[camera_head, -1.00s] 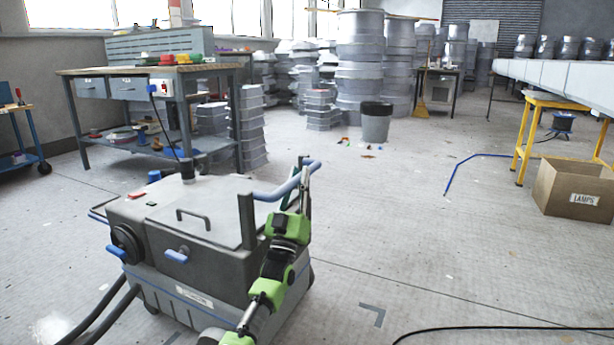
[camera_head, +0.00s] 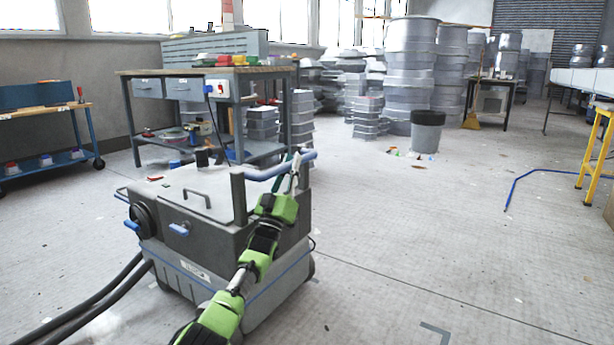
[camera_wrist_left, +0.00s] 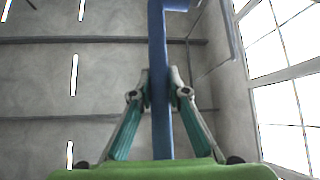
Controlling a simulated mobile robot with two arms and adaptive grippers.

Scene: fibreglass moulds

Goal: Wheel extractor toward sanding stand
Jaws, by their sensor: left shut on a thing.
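The extractor (camera_head: 215,235) is a grey wheeled box with a lid handle, blue latches and a blue push bar (camera_head: 280,167) on posts at its right side. It stands on the floor at the left centre of the head view. My left gripper (camera_head: 293,165) is shut on the blue bar, which also runs between its fingers in the left wrist view (camera_wrist_left: 160,85). I cannot tell which bench or table is the sanding stand. My right gripper is not in view.
Two black hoses (camera_head: 90,300) trail from the extractor to the lower left. A workbench (camera_head: 200,72) with tools stands behind it. A grey bin (camera_head: 426,131), stacked moulds (camera_head: 408,75) and a blue floor tube (camera_head: 545,172) lie farther off. The floor at right centre is open.

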